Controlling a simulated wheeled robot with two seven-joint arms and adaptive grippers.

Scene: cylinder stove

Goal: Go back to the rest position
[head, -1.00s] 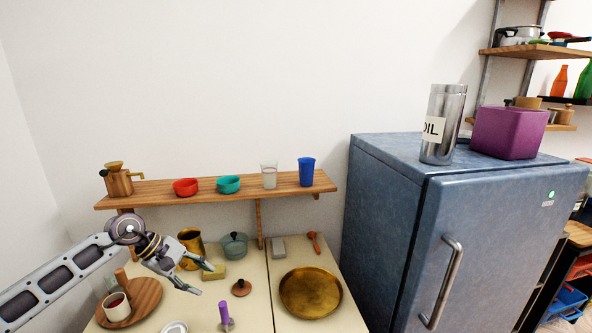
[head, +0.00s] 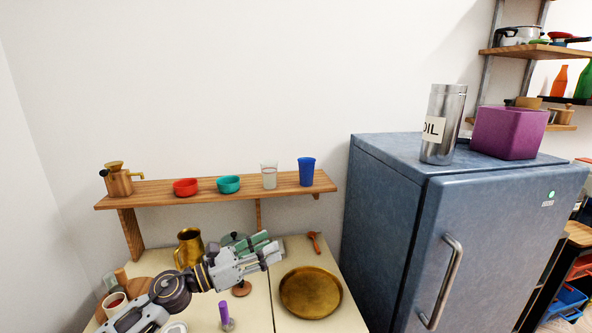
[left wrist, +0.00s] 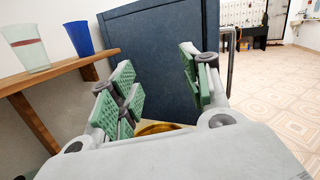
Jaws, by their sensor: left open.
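My left gripper (head: 268,249) comes in from the lower left in the head view and hangs above the counter. In the left wrist view its green-padded fingers (left wrist: 160,88) stand apart with nothing between them, so it is open and empty. The right gripper is not in view.
A wooden shelf (head: 230,193) above the counter holds cups and bowls. A blue fridge (head: 385,200) stands on the right, carrying a metal oil canister (head: 440,135) and a purple box (head: 508,132). A wooden tray (head: 140,285) with a cup lies at left.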

